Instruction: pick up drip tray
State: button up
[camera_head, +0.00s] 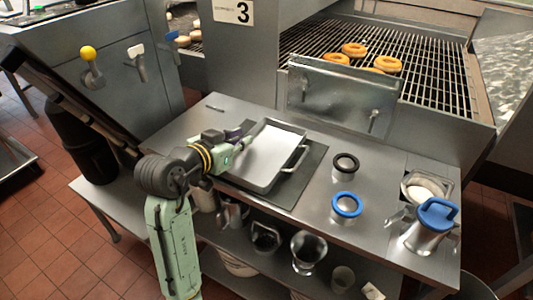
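The drip tray (268,160) is a shallow rectangular metal tray with a pale inside and a handle on its right side. It lies on a dark mat (309,166) on the steel table. My gripper (243,136) is at the tray's left edge, near its back left corner. My arm comes in from the lower left and hides part of that edge and any handle there. The fingers are small and dark in this view. I cannot tell whether they touch the tray or have closed on it.
Right of the mat stand a black-ringed (345,163) and a blue-ringed (346,205) round item. A blue-handled metal container (431,221) is at the table's right end. Behind is a grill rack (420,80) with several doughnuts. Jugs and cups fill the lower shelf.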

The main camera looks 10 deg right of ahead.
grip_shut()
dwell(0.3)
jog(key=shift+r, duration=0.15)
dwell(0.3)
